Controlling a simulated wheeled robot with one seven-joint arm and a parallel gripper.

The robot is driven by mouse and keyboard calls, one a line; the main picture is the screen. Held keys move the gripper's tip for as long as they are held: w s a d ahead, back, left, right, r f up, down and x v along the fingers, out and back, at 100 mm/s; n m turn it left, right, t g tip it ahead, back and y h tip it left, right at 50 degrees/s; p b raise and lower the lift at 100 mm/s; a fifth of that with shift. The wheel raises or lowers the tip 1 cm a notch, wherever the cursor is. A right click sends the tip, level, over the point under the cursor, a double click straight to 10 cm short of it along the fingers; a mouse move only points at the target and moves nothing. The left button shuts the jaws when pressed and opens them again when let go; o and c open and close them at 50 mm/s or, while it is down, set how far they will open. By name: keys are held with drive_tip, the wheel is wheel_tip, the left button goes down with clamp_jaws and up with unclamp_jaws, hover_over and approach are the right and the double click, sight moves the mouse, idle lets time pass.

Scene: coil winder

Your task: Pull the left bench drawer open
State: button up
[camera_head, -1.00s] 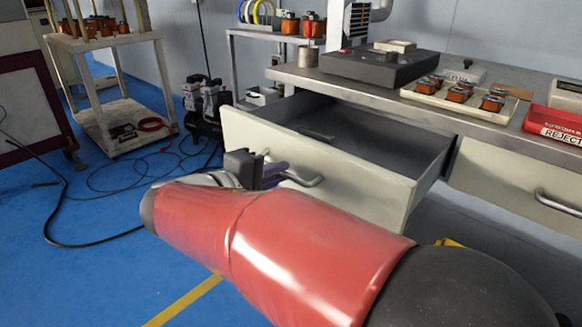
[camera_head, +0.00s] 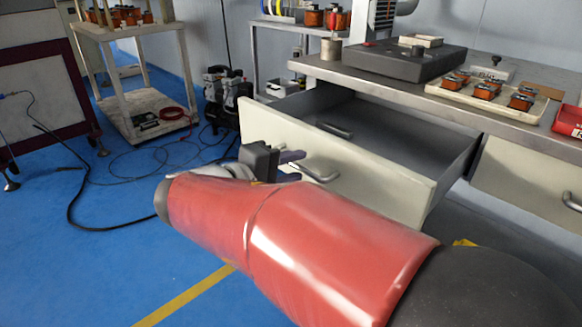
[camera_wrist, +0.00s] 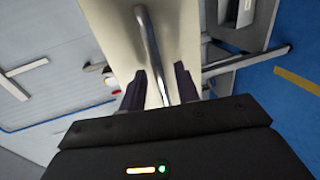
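The left bench drawer (camera_head: 375,185) stands well open, its cream front out from the bench and its grey inside showing. Its bar handle (camera_head: 322,175) is on the front face and also shows in the wrist view (camera_wrist: 148,40). My gripper (camera_head: 290,161) is at the left part of this handle. In the wrist view my gripper (camera_wrist: 160,85) has its two dark fingers apart, with the bar running between them. Gaps show beside the bar, so the fingers do not look closed on it. My red arm hides part of the floor below the drawer.
The bench top (camera_head: 335,75) carries a dark box (camera_head: 405,63), a tray of coils (camera_head: 535,110) and a red bin (camera_head: 570,122). A second drawer (camera_head: 525,180) is shut at right. A compressor (camera_head: 225,95) and a cart (camera_head: 150,105) stand at left.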

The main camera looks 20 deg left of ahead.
drive_tip(key=v, duration=0.7)
drive_tip(key=shift+s, duration=0.4)
drive_tip(key=shift+a, duration=0.2)
